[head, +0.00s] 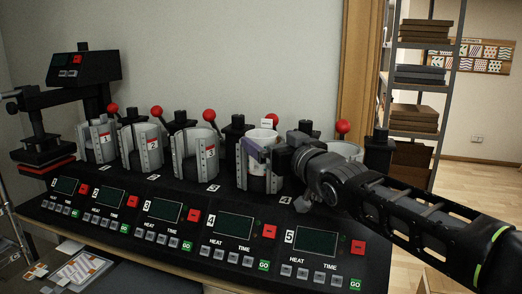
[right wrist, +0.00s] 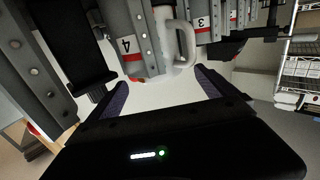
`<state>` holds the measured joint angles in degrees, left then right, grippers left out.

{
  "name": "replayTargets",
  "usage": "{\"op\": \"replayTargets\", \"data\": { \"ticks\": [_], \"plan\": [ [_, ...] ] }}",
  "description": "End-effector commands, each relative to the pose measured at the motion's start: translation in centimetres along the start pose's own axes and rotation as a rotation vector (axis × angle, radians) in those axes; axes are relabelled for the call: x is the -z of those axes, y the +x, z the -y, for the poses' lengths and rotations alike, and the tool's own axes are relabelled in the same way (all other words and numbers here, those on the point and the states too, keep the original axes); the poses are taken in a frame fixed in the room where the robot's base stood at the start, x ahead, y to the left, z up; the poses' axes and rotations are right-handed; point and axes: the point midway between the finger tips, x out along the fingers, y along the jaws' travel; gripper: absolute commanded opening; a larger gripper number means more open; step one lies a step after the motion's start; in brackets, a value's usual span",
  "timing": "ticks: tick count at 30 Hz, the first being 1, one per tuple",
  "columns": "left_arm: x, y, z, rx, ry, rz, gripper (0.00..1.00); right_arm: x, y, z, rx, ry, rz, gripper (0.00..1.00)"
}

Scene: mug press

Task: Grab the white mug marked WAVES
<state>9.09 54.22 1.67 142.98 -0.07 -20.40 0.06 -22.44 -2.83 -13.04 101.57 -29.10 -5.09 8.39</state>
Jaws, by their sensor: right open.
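A white mug (head: 263,137) stands in the clamp of press station 4, partly hidden by the clamp and my right gripper. A small white tag shows at its top, but I cannot read WAVES. In the right wrist view, a white mug with a handle (right wrist: 187,40) shows beside the red-banded label 4. My right gripper (head: 257,152) is in front of station 4, close to the mug. Its two purple-lined fingers (right wrist: 163,92) are apart, with nothing visibly gripped between them. My left gripper is not in view.
The black press bench (head: 150,232) carries a row of clamps with red-knobbed levers and control panels. Clamps 1, 2 and 3 (head: 196,150) stand to the left. A flat press (head: 45,150) is at far left, a shelf (head: 425,75) at back right. My right arm passes over station 5.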

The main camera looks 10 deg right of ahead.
Motion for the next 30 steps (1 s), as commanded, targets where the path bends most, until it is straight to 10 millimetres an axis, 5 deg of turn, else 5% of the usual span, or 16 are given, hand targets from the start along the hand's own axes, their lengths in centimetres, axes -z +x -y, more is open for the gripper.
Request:
{"op": "replayTargets", "data": {
  "ticks": [1, 7, 25, 30],
  "plan": [
    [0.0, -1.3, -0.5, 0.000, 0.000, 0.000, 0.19, 0.6, 0.8, -0.1, 0.000, -0.001, 0.004, 0.96],
    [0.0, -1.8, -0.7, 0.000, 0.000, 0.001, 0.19, 0.1, 2.9, -0.1, 0.000, -0.001, 0.001, 0.96],
    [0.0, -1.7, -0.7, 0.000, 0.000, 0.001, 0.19, 0.0, 2.9, -0.1, 0.000, 0.000, 0.000, 0.96],
    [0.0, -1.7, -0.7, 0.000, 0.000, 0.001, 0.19, 0.0, 2.9, -0.1, 0.000, 0.000, 0.000, 0.82]
  ]
}}
